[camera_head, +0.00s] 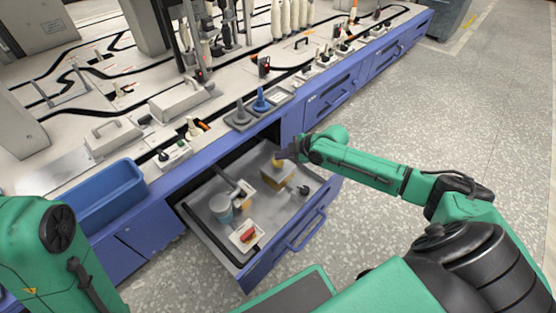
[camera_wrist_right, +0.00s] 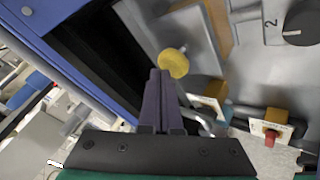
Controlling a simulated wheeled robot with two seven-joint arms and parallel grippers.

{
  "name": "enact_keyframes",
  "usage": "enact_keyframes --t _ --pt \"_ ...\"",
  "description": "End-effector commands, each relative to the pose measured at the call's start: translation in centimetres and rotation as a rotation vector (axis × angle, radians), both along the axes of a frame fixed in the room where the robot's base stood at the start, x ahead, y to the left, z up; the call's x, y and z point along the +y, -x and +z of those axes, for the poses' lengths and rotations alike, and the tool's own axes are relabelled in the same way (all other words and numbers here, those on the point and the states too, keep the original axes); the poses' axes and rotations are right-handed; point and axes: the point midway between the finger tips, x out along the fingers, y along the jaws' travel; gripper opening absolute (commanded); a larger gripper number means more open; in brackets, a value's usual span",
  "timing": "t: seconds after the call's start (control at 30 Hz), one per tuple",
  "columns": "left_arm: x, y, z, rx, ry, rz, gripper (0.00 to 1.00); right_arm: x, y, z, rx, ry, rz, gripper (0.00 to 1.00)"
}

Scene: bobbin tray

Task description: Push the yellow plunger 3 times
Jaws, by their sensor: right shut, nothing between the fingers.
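The yellow plunger (camera_wrist_right: 172,62) is a round yellow knob on a grey stem, just beyond and to the right of my fingertips in the right wrist view. In the head view the plunger (camera_head: 278,162) is small, at the back of the open drawer, close to my right gripper (camera_head: 284,153). My right gripper (camera_wrist_right: 160,76) is shut and empty. Its tips look very near the knob; I cannot tell whether they touch it. My left gripper is out of view; only part of my left arm shows.
The bench above carries several fixtures. The floor at right is clear.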

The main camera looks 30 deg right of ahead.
Motion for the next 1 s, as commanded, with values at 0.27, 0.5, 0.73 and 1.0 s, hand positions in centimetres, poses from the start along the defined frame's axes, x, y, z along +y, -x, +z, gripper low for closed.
enact_keyframes --t 0.27,0.5,0.73,1.0 --pt "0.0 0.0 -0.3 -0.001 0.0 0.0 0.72 0.0 0.0 -0.4 0.001 0.0 0.001 0.0" --pt "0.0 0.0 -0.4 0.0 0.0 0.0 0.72 0.0 0.0 -0.8 0.002 0.0 0.0 0.0" --pt "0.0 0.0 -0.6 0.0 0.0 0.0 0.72 0.0 0.1 -1.1 0.002 0.0 0.0 0.0" --pt "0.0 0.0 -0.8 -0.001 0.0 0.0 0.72 0.0 0.1 -1.4 0.004 0.001 0.0 0.0"
